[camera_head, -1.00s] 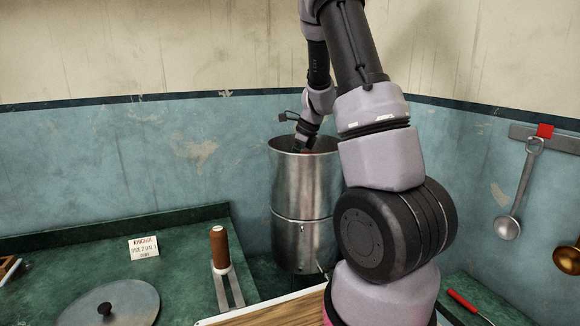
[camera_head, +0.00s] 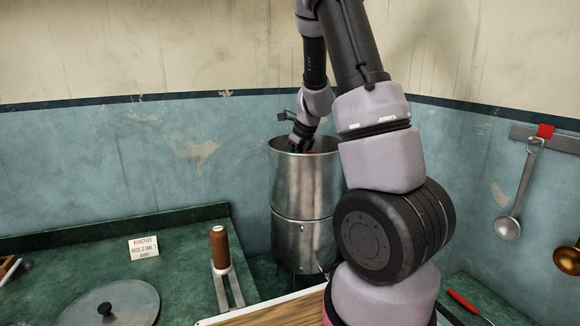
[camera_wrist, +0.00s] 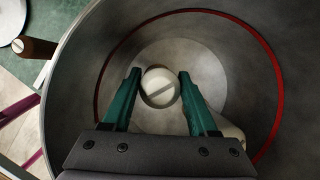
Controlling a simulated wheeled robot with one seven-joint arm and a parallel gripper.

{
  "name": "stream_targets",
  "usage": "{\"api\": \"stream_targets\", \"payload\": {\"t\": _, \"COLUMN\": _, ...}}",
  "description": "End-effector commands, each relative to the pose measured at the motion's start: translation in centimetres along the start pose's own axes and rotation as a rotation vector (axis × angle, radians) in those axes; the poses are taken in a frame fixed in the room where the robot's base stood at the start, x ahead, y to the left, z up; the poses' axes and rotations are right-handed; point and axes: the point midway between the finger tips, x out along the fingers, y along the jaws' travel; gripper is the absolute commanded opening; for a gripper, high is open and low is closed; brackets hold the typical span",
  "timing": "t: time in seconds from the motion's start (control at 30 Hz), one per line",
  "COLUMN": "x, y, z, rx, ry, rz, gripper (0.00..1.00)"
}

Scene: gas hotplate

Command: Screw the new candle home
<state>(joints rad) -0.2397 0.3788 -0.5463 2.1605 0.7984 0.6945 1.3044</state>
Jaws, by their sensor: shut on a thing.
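The new candle is the white round-topped piece (camera_wrist: 160,88) in the wrist view, seen from above inside the steel vessel. A dark slanting band crosses its top. My gripper (camera_wrist: 159,80) has its two green fingers on either side of the candle, shut on it. The candle's lower end and its seat are hidden, so I cannot tell how deep it sits. In the head view the tall two-part steel vessel (camera_head: 302,190) stands in the corner, and my wrist reaches down through its open top. The fingertips are hidden there.
A pale rounded thing (camera_wrist: 232,132) is partly hidden beside my right finger inside the vessel. A red ring (camera_wrist: 276,120) runs around the inside. On the green counter are a round lid (camera_head: 122,300), a brown-handled tool (camera_head: 219,248) and a card (camera_head: 144,248). Ladles (camera_head: 509,228) hang at right.

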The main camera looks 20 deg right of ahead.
Motion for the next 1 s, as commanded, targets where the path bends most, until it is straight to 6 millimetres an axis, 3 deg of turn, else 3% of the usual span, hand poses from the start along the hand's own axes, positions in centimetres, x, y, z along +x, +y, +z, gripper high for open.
{"api": "stream_targets", "payload": {"t": 0.2, "x": 0.0, "y": -0.1, "z": -0.4, "rx": 0.022, "ry": 0.004, "rz": -0.007, "gripper": 0.00}}
{"api": "stream_targets", "payload": {"t": 0.23, "x": 0.0, "y": -0.1, "z": -0.4, "rx": 0.022, "ry": 0.004, "rz": -0.007, "gripper": 0.66}}
{"api": "stream_targets", "payload": {"t": 0.3, "x": 0.0, "y": -0.1, "z": -0.3, "rx": 0.021, "ry": 0.004, "rz": -0.006, "gripper": 0.93}}
{"api": "stream_targets", "payload": {"t": 0.67, "x": -0.2, "y": 0.0, "z": -0.1, "rx": 0.017, "ry": 0.002, "rz": -0.005, "gripper": 0.93}}
{"api": "stream_targets", "payload": {"t": 1.0, "x": -2.6, "y": -0.1, "z": 1.0, "rx": 0.014, "ry": 0.000, "rz": -0.006, "gripper": 0.93}}
